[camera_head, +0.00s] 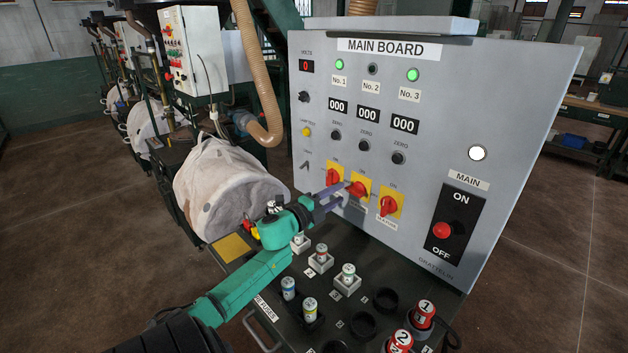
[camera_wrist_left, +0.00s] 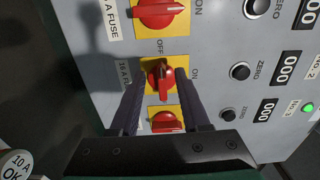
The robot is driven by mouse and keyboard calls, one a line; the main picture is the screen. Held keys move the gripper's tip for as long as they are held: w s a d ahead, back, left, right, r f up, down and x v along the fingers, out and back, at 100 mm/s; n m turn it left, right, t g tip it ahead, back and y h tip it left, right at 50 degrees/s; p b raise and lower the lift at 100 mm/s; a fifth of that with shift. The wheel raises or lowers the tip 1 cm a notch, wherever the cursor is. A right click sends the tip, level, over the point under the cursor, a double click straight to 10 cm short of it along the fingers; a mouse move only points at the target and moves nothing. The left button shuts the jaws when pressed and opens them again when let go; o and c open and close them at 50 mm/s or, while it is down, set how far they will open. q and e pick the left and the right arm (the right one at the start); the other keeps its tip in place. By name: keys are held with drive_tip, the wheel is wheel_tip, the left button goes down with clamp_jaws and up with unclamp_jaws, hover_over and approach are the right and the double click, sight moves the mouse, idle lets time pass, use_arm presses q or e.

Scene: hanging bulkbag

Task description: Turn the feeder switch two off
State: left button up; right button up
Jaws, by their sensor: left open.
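Three red rotary switches on yellow plates sit low on the grey main board (camera_head: 460,110). Feeder switch two (camera_head: 359,188) is the middle one; it is also in the left wrist view (camera_wrist_left: 162,80), where its handle runs across, towards the OFF side. The handles of switch one (camera_head: 334,175) and switch three (camera_head: 389,206) point towards ON. My left gripper (camera_head: 337,196) is open at switch two. In the left wrist view its fingers (camera_wrist_left: 160,88) stand on either side of the knob; contact cannot be told. My right gripper is not in view.
The No. 1 (camera_head: 339,64) and No. 3 (camera_head: 413,74) lamps are green; the No. 2 lamp (camera_head: 373,69) is dark. A MAIN switch (camera_head: 442,230) is at the right. Several fuses stand on the dark shelf (camera_head: 272,290) below. A white bulk bag (camera_head: 235,190) is at left.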

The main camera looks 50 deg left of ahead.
use_arm(q)
drive_tip(key=s+b, duration=0.1)
drive_tip(key=s, duration=1.1)
drive_tip(key=shift+b, duration=0.3)
drive_tip(key=shift+d, duration=0.1)
